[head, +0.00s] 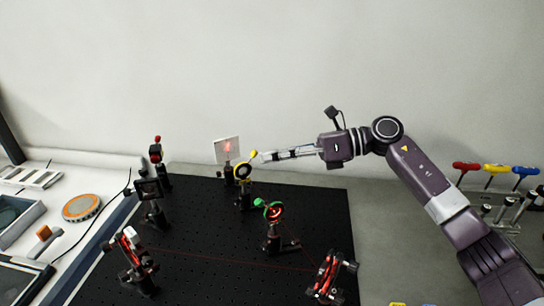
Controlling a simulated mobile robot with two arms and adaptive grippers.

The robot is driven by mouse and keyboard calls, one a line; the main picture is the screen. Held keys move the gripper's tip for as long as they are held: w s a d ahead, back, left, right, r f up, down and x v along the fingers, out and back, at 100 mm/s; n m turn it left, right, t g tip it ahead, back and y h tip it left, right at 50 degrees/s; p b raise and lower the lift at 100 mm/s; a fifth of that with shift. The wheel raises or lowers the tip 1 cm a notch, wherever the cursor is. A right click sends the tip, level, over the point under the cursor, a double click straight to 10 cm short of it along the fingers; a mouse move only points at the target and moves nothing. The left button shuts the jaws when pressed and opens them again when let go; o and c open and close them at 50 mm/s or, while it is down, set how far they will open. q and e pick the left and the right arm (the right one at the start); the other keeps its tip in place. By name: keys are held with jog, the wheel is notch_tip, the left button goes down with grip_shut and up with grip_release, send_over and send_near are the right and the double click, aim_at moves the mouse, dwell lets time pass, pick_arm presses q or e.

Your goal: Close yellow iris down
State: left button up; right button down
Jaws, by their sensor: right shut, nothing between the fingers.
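The yellow iris (243,173) stands upright on a black post near the back of the black breadboard (200,240). A small yellow lever tip shows at its upper right. My right gripper (260,157) reaches in from the right with its fingers shut and empty. Its fingertips are at the lever side of the yellow iris, very close to it; I cannot tell whether they touch. The size of the iris opening is too small to make out. My left gripper does not show.
A green-ringed mount (272,212) with a red glow stands in front, right of the yellow iris. A white card (228,150) with a red spot stands behind it. Red-framed mounts stand at front left (131,248) and front right (328,273). Coloured-handled screwdrivers (496,168) are at the right.

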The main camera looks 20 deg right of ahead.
jog(key=shift+s+a+r+n+h+p, duration=0.1)
jog(key=shift+a+r+n+h+p, duration=0.3)
jog(key=shift+r+h+p, duration=0.35)
jog(key=s+a+r+n+h, duration=0.1)
jog(key=a+r+n+h, duration=0.2)
jog(key=a+h, duration=0.3)
jog(key=h, duration=0.3)
jog(key=shift+s+a+r+t+p, duration=0.3)
jog(key=shift+s, duration=0.05)
dwell(1.4)
